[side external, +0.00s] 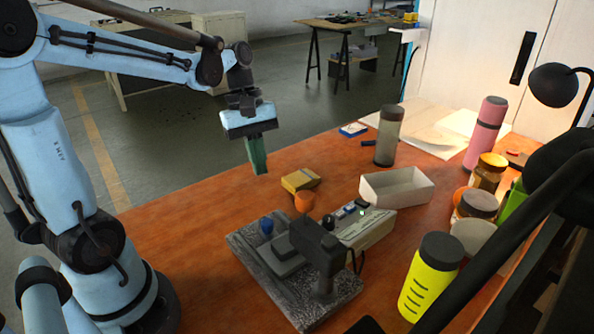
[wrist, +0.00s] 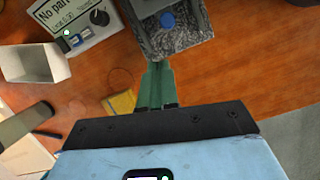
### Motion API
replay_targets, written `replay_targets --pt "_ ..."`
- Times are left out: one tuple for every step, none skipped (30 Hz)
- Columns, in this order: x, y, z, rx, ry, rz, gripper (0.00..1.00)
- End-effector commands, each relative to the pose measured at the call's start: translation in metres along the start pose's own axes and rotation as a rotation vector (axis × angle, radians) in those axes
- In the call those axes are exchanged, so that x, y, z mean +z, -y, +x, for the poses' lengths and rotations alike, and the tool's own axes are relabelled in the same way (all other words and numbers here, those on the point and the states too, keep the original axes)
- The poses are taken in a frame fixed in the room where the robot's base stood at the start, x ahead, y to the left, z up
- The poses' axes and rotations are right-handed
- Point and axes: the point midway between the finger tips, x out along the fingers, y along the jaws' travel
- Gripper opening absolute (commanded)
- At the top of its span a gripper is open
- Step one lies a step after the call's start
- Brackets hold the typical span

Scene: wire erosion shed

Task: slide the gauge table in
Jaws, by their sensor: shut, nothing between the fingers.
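My gripper (side external: 260,168) has green fingers that are shut and empty. It hangs in the air above the table's far left part, behind and to the left of the gauge, touching nothing. A speckled granite base (side external: 325,312) carries a dark gauge stand (side external: 318,243) and a grey gauge table (side external: 287,264) with a blue knob (side external: 266,226) at its near-gripper end. In the wrist view the blue knob (wrist: 167,20) and granite base (wrist: 181,43) lie just beyond my fingertips (wrist: 158,66). The stand hides part of the gauge table.
A readout box (side external: 365,228) reading "No part" (wrist: 70,12) stands beside the gauge. A yellow box (side external: 300,180), an orange object (side external: 304,202) and a white tray (side external: 398,188) lie behind. Bottles and jars (side external: 430,275) crowd the right. The left tabletop is clear.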

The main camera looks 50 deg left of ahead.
Motion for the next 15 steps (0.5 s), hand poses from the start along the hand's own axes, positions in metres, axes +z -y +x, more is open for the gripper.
replay_targets --pt "-0.008 0.001 0.001 0.013 0.022 -0.090 0.00" --pt "-0.011 0.000 0.001 0.019 0.034 -0.132 0.00" --pt "-0.014 0.001 0.001 0.025 0.046 -0.179 0.00" --pt "-0.016 0.001 0.002 0.027 0.054 -0.204 0.00" --pt "-0.017 0.001 0.002 0.029 0.059 -0.225 0.00" --pt "-0.018 0.001 0.003 0.031 0.065 -0.242 0.00" --pt "-0.018 0.001 0.004 0.032 0.067 -0.250 0.00" --pt "-0.018 0.001 0.005 0.032 0.068 -0.253 0.00" --pt "-0.018 0.001 0.008 0.032 0.068 -0.253 0.00" --pt "-0.018 0.000 0.011 0.031 0.068 -0.252 0.00" --pt "-0.018 0.000 0.013 0.031 0.068 -0.251 0.00" --pt "-0.017 0.000 0.018 0.031 0.067 -0.250 0.00" --pt "-0.017 0.000 0.022 0.031 0.067 -0.249 0.00" --pt "-0.016 0.000 0.026 0.031 0.067 -0.249 0.00" --pt "-0.016 -0.001 0.032 0.031 0.066 -0.249 0.00"
